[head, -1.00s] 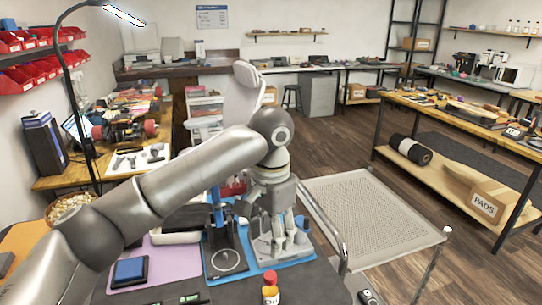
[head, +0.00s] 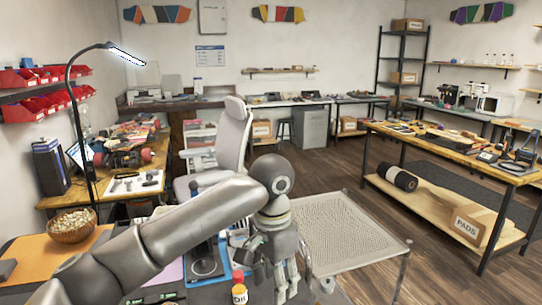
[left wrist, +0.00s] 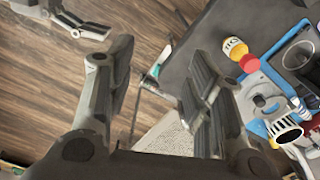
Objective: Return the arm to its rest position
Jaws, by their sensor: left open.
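My left arm (head: 170,235) reaches across the lower part of the head view. My left gripper (head: 281,288) hangs fingers down at the right edge of the work surface.
A blue tray with tools (left wrist: 262,90) lies beside the bottle. A bowl (head: 72,228) sits on the left. A lamp (head: 70,110) arches over the left bench. Open floor lies between.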

